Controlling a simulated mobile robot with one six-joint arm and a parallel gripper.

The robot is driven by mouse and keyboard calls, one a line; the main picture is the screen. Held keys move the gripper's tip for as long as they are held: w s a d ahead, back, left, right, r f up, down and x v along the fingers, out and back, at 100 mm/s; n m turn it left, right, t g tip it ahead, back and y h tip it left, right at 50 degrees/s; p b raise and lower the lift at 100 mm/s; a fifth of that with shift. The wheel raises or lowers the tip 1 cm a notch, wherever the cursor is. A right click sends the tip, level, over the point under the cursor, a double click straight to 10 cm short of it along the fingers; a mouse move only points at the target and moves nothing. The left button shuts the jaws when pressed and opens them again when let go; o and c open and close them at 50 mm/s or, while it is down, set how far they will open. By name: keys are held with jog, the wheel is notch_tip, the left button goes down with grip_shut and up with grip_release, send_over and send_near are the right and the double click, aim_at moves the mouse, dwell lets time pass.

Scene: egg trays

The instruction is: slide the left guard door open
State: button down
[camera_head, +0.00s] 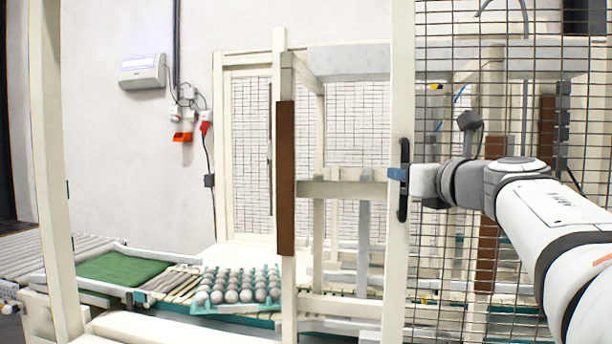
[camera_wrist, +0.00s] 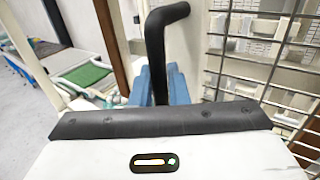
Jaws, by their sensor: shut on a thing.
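The guard door is a wire-mesh panel with a cream upright frame (camera_head: 401,75), at the right in the head view. Its black vertical bar handle (camera_head: 404,152) is on that upright. My gripper (camera_head: 398,174) reaches in from the right, and its blue fingers are shut on the handle about midway along it. In the wrist view the handle (camera_wrist: 156,55) rises between the blue fingers of my gripper (camera_wrist: 165,88), with the door mesh (camera_wrist: 270,50) to the right.
A tray of grey-looking eggs (camera_head: 238,286) sits on the conveyor beyond the opening, beside a green mat (camera_head: 122,268). A cream post (camera_head: 52,170) stands at the left. A brown strip (camera_head: 286,178) is on a post behind. A wall box (camera_head: 143,71) hangs at the back.

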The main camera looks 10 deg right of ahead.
jog(key=shift+s+d+r, duration=0.15)
jog(key=shift+d+r, duration=0.2)
jog(key=shift+d, duration=0.1)
jog(key=c, duration=1.5)
grip_release()
jog(key=shift+f, duration=0.2)
jog(key=v, duration=0.7)
jog(key=shift+s, duration=0.3)
